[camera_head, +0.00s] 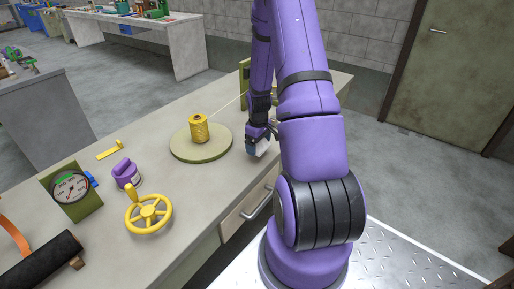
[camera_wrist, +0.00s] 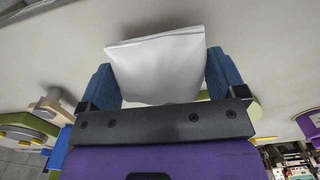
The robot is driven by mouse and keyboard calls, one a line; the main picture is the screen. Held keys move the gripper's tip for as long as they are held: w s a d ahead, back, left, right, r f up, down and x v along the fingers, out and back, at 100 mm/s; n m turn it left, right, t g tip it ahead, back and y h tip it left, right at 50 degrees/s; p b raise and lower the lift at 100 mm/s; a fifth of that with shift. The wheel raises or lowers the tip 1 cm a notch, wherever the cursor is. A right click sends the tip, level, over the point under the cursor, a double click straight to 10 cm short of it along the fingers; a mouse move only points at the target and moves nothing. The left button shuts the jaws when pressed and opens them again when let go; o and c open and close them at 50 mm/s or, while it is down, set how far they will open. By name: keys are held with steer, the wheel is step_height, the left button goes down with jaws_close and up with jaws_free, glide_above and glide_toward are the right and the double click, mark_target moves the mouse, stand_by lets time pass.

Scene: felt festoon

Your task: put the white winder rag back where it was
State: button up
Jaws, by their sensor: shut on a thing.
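The white rag (camera_wrist: 157,62) is held between the two blue fingers of my gripper (camera_wrist: 163,75) in the wrist view. It looks like a folded, flat-sided piece of cloth. In the head view my gripper (camera_head: 258,143) hangs low near the front edge of the workbench (camera_head: 222,176), right of the round green disc (camera_head: 183,151). A pale bit of the rag (camera_head: 262,148) shows at the fingers there. Whether the rag touches the bench top, I cannot tell.
A yellow thread spool (camera_head: 199,128) stands on the disc. A yellow handwheel (camera_head: 149,212), a purple part (camera_head: 126,174), a gauge (camera_head: 71,187) and a yellow bracket (camera_head: 116,149) are to the left. A drawer handle (camera_head: 258,204) sticks out below the bench edge. My arm hides part of the bench.

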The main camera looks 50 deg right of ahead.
mark_target(257, 147)
steer(key=shift+w+d+f, duration=0.15)
steer(key=shift+w+d, duration=0.55)
steer(key=shift+w, duration=0.35)
steer(key=shift+f, duration=1.7)
steer(key=o, duration=0.6)
steer(key=shift+f, duration=0.15)
